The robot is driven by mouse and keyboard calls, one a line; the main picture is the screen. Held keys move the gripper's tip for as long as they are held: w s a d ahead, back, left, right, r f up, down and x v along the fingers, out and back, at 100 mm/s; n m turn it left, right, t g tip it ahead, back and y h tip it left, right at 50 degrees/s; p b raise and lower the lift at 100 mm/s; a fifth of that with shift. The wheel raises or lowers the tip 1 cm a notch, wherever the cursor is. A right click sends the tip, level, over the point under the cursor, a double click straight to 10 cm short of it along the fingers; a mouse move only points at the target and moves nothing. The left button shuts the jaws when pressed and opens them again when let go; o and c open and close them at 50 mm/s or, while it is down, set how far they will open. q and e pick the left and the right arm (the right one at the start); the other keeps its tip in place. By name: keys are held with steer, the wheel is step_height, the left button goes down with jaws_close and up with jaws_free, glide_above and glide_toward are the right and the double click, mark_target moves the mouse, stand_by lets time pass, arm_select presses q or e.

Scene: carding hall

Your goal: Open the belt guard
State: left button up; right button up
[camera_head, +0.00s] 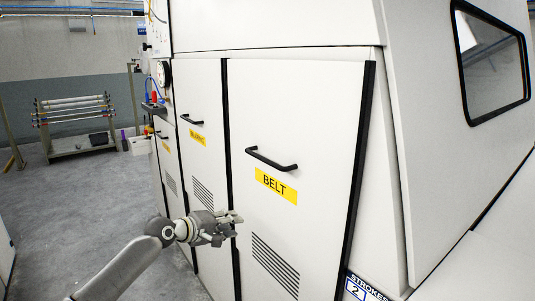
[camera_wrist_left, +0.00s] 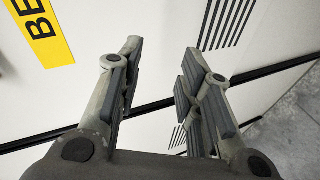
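The belt guard (camera_head: 300,130) is a tall white panel with black edge strips, a yellow BELT label (camera_head: 276,187) and slanted vent slots; it looks closed. Its black bar handle (camera_head: 270,158) sits just above the label. My left gripper (camera_head: 238,225) is in front of the panel's lower left part, below and left of the handle, apart from it. In the left wrist view the gripper (camera_wrist_left: 160,75) is open and empty, its fingers spread before the white panel (camera_wrist_left: 150,25). Part of the yellow label (camera_wrist_left: 42,30) shows at upper left. My right gripper is not in view.
A second white panel (camera_head: 205,110) with its own black handle (camera_head: 191,119) and yellow label stands left of the belt guard. A rack of rollers (camera_head: 75,125) stands on the far floor. Grey floor (camera_head: 85,215) at left is clear. A sloped windowed housing (camera_head: 465,90) is at right.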

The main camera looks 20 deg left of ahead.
arm_select(q)
step_height(320, 180, up, 11)
steer(key=d+h, duration=0.1)
steer(key=d, duration=0.1)
steer(key=h+p, duration=0.2)
steer(key=h, duration=0.1)
glide_toward(266, 162)
steer(key=p+x, duration=0.2)
steer(key=x, duration=0.7)
steer(key=shift+w+d+p, duration=0.2)
steer(key=shift+p, duration=0.2)
steer(key=shift+w+d+f, duration=0.1)
steer(key=shift+w+d, duration=0.1)
steer(key=shift+w, duration=0.2)
steer(key=shift+f, duration=0.1)
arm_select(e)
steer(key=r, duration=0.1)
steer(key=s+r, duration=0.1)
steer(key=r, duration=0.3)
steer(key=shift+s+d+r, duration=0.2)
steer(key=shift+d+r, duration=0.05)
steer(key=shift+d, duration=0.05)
arm_select(q)
steer(key=shift+d, duration=0.1)
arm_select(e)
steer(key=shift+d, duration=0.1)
arm_select(q)
steer(key=shift+c, duration=0.4)
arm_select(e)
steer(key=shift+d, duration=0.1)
